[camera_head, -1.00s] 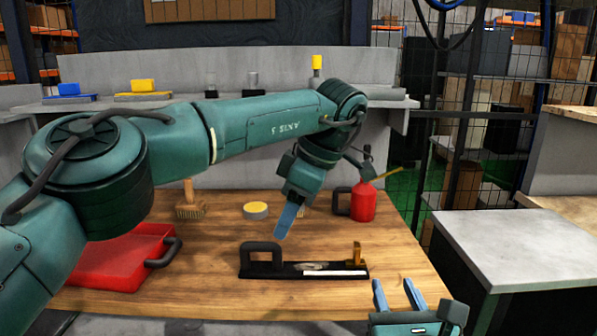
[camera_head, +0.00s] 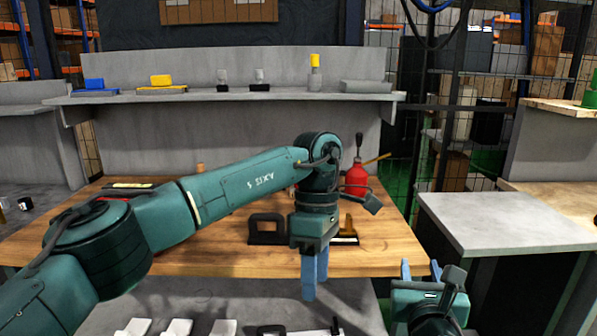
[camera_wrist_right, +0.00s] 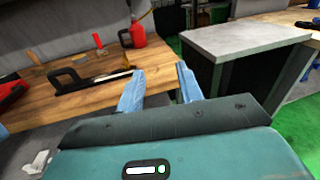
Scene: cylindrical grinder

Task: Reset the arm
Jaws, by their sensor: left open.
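My left arm reaches across the wooden table from the left. My left gripper (camera_head: 315,277) points down at the table's front edge, its blue fingers seen nearly edge-on, with nothing visible held. My right gripper (camera_head: 421,269) is at the lower right, near the table's front right corner. Its two blue fingers are apart and empty, and they also show in the right wrist view (camera_wrist_right: 160,84). A black tool with a loop handle (camera_head: 268,229) lies on the table behind my left gripper, which partly hides it. It also shows in the right wrist view (camera_wrist_right: 68,80).
A red oil can (camera_head: 356,179) stands at the table's back right. The red tray is mostly hidden by my left arm. A grey-topped cabinet (camera_head: 500,218) stands to the right of the table. A grey shelf (camera_head: 200,93) with small items runs behind it.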

